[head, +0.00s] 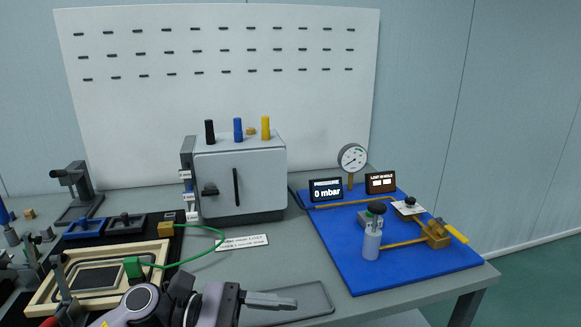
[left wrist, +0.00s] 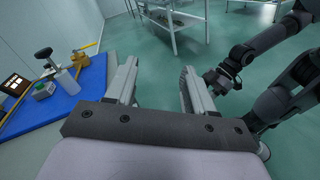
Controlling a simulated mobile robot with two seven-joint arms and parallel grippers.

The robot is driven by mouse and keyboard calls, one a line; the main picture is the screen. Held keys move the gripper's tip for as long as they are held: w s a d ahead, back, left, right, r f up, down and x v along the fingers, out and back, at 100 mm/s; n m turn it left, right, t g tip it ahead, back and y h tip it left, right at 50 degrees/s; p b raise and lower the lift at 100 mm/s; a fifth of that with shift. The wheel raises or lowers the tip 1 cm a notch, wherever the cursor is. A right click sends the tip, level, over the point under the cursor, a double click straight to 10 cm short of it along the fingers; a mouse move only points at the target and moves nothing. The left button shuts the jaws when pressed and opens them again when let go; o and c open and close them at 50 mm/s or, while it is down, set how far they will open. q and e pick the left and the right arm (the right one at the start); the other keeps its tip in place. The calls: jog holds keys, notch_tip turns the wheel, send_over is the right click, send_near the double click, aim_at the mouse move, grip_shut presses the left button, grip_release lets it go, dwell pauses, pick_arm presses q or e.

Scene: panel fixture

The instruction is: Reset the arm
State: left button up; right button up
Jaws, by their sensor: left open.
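My left gripper (head: 272,300) is low in the head view, over the front edge of the table and beside a dark grey tray (head: 318,300). In the left wrist view my left gripper (left wrist: 155,88) shows two grey fingers spread apart with nothing between them, only green floor beyond. A dark jointed arm, which looks like my right arm (left wrist: 262,45), is at the right of the left wrist view. Its end is small and dark, and I cannot make out its jaws. The head view does not show my right gripper.
A blue board (head: 400,277) with a gauge (head: 352,158), displays, a clear cylinder (head: 371,245) and a yellow-handled valve (head: 437,236) lies on the right. A grey cabinet (head: 262,180) stands mid-table. A wooden frame (head: 50,292) and a green cable (head: 205,250) are left.

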pick_arm(q)
jog(key=w+a+f+n+t+y+p, duration=0.15)
jog(key=n+t, duration=0.45)
jog(key=n, duration=0.6)
jog(key=w+a+f+n+t+y+p, duration=0.1)
jog(key=a+n+t+y, duration=0.15)
jog(key=n+t, duration=0.6)
jog(key=w+a+f+n+t+y+p, duration=0.1)
jog(key=a+n+t, duration=0.25)
jog(key=n, duration=1.05)
jog(key=s+a+f+n+g+y+p, duration=0.1)
jog(key=s+a+f+n+g+y, duration=0.2)
jog(key=s+a+f+n+y, duration=0.2)
jog(key=s+a+f+n+g+y+p, duration=0.1)
jog(key=s+a+f+n+g+y, duration=0.1)
jog(key=s+a+f+n+y, duration=0.3)
jog(key=s+f+n, duration=0.4)
jog(key=f+n, duration=0.4)
jog(key=n, duration=0.4)
jog(key=shift+s+a+f+n+g, duration=0.2)
jog(key=shift+s+a+n+g, duration=0.05)
jog(key=shift+s+n+g, duration=0.15)
